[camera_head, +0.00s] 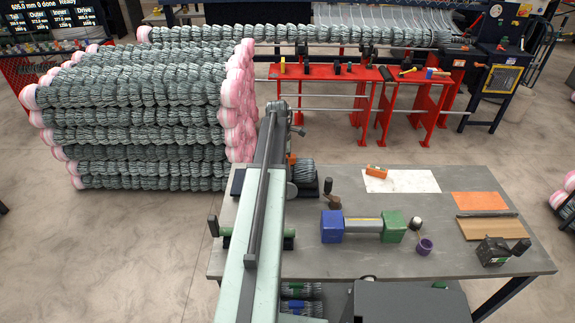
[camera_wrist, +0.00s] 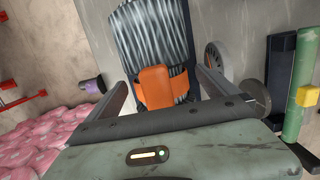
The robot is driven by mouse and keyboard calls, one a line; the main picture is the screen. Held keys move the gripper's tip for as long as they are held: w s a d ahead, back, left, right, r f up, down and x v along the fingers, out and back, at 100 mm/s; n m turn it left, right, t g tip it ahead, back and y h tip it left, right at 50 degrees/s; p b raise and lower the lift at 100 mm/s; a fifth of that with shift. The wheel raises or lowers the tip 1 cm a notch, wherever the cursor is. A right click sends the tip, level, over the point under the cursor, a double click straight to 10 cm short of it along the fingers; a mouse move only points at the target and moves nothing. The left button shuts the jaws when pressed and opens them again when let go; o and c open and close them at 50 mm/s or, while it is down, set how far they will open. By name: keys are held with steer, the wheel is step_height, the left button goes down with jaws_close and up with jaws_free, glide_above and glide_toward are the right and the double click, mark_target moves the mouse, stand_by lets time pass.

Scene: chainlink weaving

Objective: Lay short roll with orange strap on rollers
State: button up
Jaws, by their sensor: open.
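The short grey wire roll (camera_head: 307,172) lies near the table's far left corner, partly hidden by my arm. In the wrist view the roll (camera_wrist: 152,38) has an orange strap (camera_wrist: 155,86) around it. My gripper (camera_wrist: 165,80) is open, with one finger on each side of the strapped part; I cannot tell whether they touch it. In the head view the fingers are hidden behind my arm. A green roller (camera_head: 225,232) with dark end pieces lies at the table's left edge, its middle hidden by my arm. A green bar (camera_wrist: 303,85) shows at the wrist view's right.
A large stack of wire rolls (camera_head: 140,120) stands behind left. Rolls with green and blue straps (camera_head: 298,291) lie below the table.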

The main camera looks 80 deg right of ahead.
steer(key=r+p, duration=0.5)
steer(key=w+r+p, duration=0.1)
steer(key=r+p, duration=0.1)
steer(key=r, duration=0.1)
steer(key=shift+p, duration=0.4)
steer(key=shift+f, duration=0.2)
